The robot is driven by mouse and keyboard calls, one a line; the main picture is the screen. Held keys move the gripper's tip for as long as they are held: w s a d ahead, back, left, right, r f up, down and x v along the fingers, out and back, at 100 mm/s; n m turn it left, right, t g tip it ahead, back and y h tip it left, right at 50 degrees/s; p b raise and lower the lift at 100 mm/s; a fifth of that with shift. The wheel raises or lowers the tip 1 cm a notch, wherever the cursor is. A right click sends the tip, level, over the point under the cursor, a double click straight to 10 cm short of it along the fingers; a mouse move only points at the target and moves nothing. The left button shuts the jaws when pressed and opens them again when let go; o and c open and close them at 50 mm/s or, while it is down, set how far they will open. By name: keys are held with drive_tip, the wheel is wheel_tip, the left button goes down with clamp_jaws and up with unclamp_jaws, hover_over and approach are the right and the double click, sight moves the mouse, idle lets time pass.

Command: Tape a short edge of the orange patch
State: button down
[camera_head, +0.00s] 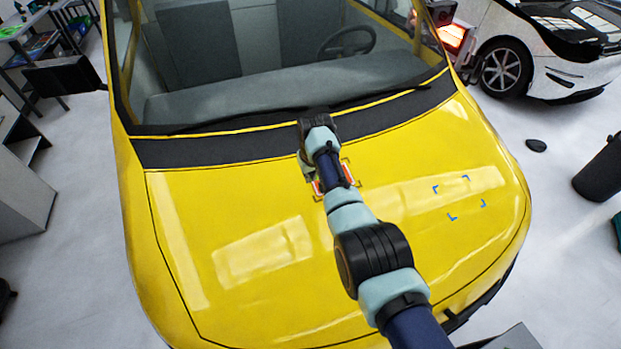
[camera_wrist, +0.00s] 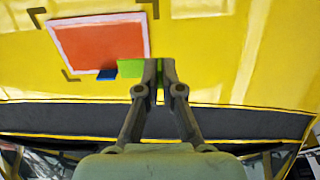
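The orange patch (camera_wrist: 98,42) with a pale border lies on the yellow hood, mostly hidden behind my arm in the head view (camera_head: 348,174). Dark corner marks surround it. A small blue piece (camera_wrist: 107,74) sits at its lower edge in the wrist view. A green tape piece (camera_wrist: 131,68) lies beside it at the patch's lower right corner, against my left finger. My gripper (camera_wrist: 159,64) has its fingers nearly together, with a green sliver between them, and appears shut on the green tape. Contact of the tape with the hood is unclear.
The yellow hood (camera_head: 260,295) is broad and mostly clear. Blue corner marks (camera_head: 452,217) frame an empty area on its right. The black strip below the windshield (camera_head: 215,148) and the wiper lie close to my wrist.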

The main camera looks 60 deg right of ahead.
sight(309, 190)
drive_tip(key=shift+b+x, duration=2.05)
drive_tip(key=shift+b, duration=0.6)
drive_tip(key=shift+b+x, duration=0.95)
drive_tip(key=shift+b, duration=0.65)
drive_tip(key=c, duration=1.2)
unclamp_jaws()
drive_tip(key=shift+c, duration=0.2)
